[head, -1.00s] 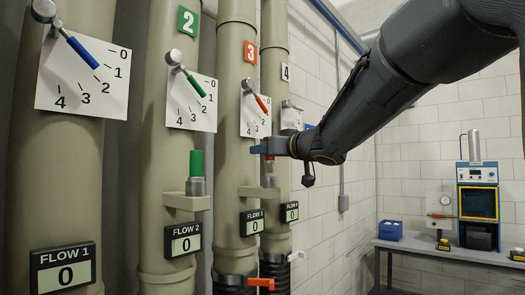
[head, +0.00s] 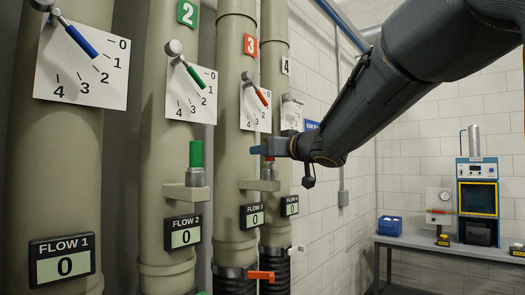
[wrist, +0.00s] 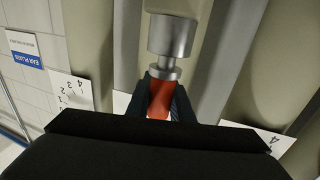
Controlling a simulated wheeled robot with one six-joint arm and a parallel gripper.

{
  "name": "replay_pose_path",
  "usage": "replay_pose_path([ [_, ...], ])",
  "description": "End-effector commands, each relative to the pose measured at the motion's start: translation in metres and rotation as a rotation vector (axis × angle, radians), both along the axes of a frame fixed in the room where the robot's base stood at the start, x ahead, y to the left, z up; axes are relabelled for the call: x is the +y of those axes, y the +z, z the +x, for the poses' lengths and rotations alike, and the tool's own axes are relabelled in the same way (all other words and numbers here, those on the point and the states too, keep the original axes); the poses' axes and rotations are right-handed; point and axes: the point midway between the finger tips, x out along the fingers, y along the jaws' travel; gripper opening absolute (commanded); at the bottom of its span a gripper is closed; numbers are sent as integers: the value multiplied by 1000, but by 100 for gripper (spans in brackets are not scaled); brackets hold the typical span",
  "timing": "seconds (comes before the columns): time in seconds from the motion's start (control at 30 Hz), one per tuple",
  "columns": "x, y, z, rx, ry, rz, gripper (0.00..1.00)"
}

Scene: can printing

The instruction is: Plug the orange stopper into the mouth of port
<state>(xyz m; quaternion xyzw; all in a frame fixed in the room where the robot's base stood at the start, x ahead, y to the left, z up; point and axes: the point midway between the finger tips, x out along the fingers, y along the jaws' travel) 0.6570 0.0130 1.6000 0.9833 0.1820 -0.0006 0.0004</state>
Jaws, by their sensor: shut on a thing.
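My gripper (head: 262,149) is at pipe 3 in the head view, just above the port there. In the wrist view my gripper (wrist: 162,84) is shut on the orange stopper (wrist: 160,99), one finger on each side. A silver flange and narrow neck show beyond the orange part. The neck meets the wide silver cylinder of the port (wrist: 173,35), roughly in line with it. I cannot tell how far the neck is inside. In the head view only a sliver of the stopper (head: 269,159) shows below my gripper, above the small silver port (head: 268,172) on its bracket.
A green stopper (head: 196,154) stands in the port on pipe 2, left of my gripper. Dials with coloured levers and flow displays (head: 252,216) sit on the pipes. An orange valve handle (head: 262,276) is lower down. A bench (head: 450,252) with equipment stands at right.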

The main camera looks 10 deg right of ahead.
Motion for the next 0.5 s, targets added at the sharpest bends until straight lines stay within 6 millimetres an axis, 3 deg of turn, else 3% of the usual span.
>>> replay_pose_path([
  [0.5,0,-12,0,0,0,0,0],
])
